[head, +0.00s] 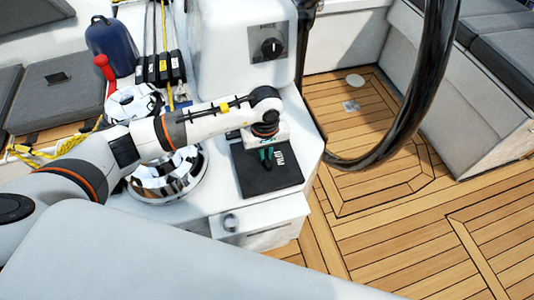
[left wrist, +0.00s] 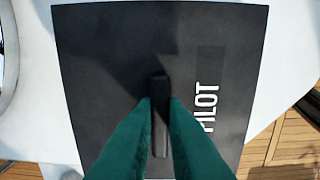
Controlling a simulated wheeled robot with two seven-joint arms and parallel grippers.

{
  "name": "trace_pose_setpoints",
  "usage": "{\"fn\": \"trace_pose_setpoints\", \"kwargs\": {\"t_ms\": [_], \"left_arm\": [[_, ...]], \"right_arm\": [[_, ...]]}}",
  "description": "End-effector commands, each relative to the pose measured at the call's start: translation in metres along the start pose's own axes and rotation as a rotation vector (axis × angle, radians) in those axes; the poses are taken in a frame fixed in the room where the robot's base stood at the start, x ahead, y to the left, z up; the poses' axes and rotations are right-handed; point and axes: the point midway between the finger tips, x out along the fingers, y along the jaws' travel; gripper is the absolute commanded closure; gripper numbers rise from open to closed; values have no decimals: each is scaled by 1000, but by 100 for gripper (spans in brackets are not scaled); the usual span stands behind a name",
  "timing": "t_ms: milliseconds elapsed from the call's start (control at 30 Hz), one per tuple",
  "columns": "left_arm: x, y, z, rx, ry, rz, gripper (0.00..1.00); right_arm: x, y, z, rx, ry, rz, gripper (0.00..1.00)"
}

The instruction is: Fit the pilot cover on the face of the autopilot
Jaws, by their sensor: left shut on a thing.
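The pilot cover (head: 268,180) is a flat black panel with white PILOT lettering. It lies on, or just above, the sloping white console top, below the knob housing. In the left wrist view the cover (left wrist: 110,60) fills most of the picture, with a raised black grip (left wrist: 160,85) at its middle. My left gripper (head: 266,157) is over the cover, its green fingers shut on that grip. I cannot make out the autopilot's face; whether it is under the cover is hidden. My right gripper is not in view.
A white housing with a black knob (head: 271,47) rises behind the cover. Chrome winches (head: 168,180) stand to its left, with rope clutches (head: 160,68) behind. The dark steering wheel (head: 420,90) rises at the right. Teak floor (head: 400,240) lies open beyond the console.

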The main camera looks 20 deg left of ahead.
Motion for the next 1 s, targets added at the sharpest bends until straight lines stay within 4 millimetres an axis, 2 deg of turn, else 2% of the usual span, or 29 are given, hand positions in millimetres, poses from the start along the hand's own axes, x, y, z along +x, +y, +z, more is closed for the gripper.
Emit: {"fn": "trace_pose_setpoints", "kwargs": {"t_ms": [33,200,233,367,400,567,700,733,1000], "left_arm": [[-4,1,8,-10,-12,-2,100],[-5,1,8,-11,-12,-2,100],[-5,1,8,-11,-12,-2,87],[-5,1,8,-11,-12,-2,66],[-5,1,8,-11,-12,-2,63],[-5,1,8,-11,-12,-2,63],[-5,2,8,-11,-12,-2,44],[-5,2,8,-11,-12,-2,42],[-6,1,8,-12,-12,-2,42]], "right_arm": [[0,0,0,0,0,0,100],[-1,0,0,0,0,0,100],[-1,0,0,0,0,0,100],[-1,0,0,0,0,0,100],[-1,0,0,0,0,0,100],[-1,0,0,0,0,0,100],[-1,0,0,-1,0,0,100],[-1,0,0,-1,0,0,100],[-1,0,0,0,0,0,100]]}}
